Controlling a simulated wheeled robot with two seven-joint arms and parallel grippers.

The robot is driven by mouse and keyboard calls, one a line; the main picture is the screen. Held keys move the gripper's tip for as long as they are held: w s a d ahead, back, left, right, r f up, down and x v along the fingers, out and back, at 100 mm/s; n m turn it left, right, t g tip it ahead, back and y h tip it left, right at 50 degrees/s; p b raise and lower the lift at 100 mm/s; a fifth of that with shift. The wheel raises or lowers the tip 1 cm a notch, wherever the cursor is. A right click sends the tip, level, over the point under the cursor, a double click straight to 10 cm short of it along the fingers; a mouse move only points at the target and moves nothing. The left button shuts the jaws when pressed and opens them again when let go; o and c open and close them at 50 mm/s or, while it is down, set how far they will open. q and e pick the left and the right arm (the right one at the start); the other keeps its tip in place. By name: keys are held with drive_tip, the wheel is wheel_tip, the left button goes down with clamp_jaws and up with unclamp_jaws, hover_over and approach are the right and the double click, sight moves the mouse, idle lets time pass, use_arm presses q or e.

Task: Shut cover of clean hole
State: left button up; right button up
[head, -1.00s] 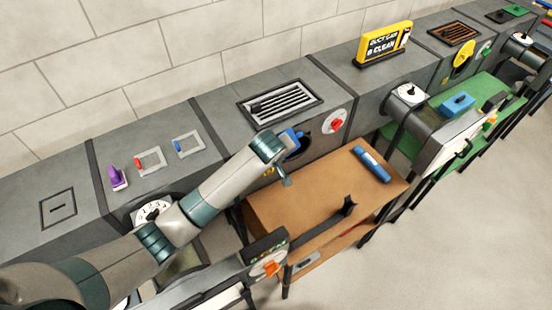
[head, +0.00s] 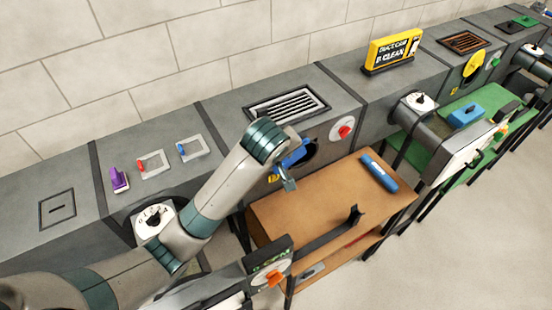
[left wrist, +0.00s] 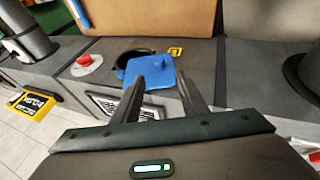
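The blue cover (head: 294,158) stands open beside a dark round hole (head: 310,151) in the front of the grey duct. In the left wrist view the cover (left wrist: 148,73) lies just ahead of my fingertips, with part of the dark hole (left wrist: 130,56) visible beyond it. My left gripper (head: 288,183) is close to the cover; its two fingers (left wrist: 160,78) are spread apart. Whether a finger touches the cover cannot be told. My left wrist hides part of the cover in the head view. My right gripper is not in view.
A red knob (head: 343,129) is right of the hole and a yellow tag (head: 273,179) is below left. A brown table (head: 320,205) stands in front, bearing a blue cylinder (head: 379,173). A yellow sign (head: 394,49) and a slatted grille (head: 288,104) are on top of the duct.

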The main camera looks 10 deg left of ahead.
use_arm(q)
drive_tip(key=shift+p+v, duration=0.55)
drive_tip(key=shift+v, duration=2.05)
